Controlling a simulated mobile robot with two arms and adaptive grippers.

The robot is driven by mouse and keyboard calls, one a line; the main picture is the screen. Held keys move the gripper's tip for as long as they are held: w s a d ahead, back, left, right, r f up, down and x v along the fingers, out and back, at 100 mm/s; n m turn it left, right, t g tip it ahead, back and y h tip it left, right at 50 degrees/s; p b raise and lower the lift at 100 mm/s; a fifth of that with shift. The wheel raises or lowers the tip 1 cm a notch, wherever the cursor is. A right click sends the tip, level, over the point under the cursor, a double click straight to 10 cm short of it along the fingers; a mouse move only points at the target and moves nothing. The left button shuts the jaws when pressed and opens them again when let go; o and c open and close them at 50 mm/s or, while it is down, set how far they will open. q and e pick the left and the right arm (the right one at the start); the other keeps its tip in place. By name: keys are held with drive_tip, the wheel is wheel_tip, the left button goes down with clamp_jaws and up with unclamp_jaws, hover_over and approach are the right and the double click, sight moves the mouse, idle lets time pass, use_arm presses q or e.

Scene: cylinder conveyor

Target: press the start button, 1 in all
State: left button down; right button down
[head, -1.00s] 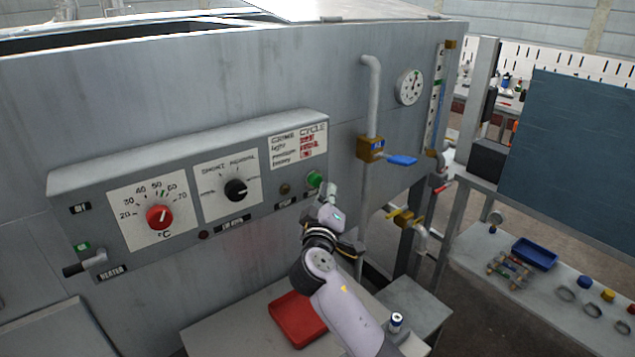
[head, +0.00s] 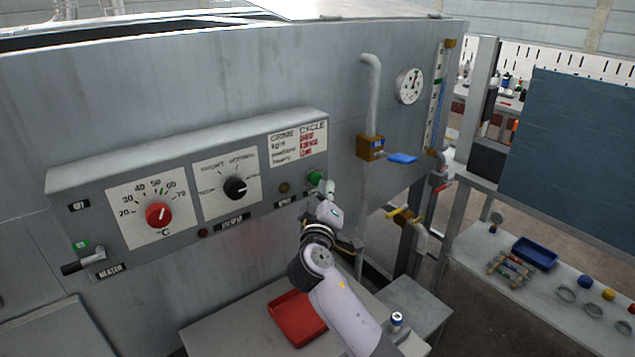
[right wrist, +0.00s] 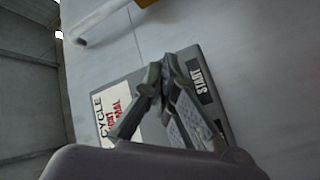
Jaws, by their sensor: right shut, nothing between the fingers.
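The green start button (head: 314,178) is at the right end of the grey control panel (head: 190,165). My right gripper (head: 328,188) is shut and empty. Its tip is right at the button's right side in the head view and covers part of it; I cannot tell whether it touches. In the right wrist view the shut fingers (right wrist: 158,78) lie over the panel, beside a dark label reading START (right wrist: 202,82). The button is hidden behind them there. My left gripper is not in view.
The panel also carries a red dial (head: 158,215), a black dial (head: 235,188) and a heater lever (head: 84,262). A pipe with a blue-handled valve (head: 402,158) stands right of the panel. A red tray (head: 297,318) is on the table below my right arm.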

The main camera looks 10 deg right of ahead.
drive_tip(key=shift+w+a+b, duration=0.25)
drive_tip(key=shift+w+b, duration=0.2)
drive_tip(key=shift+w, duration=0.15)
idle(0.7)
drive_tip(key=shift+s, duration=0.1)
drive_tip(key=shift+s+d+p, duration=0.3)
drive_tip(key=shift+s+d, duration=0.05)
drive_tip(key=shift+s, duration=0.4)
drive_tip(key=s, duration=0.1)
drive_tip(key=s+d+p, duration=0.1)
drive_tip(key=s, duration=0.1)
drive_tip(key=s+d, duration=0.1)
drive_tip(key=shift+s, duration=0.3)
idle(0.6)
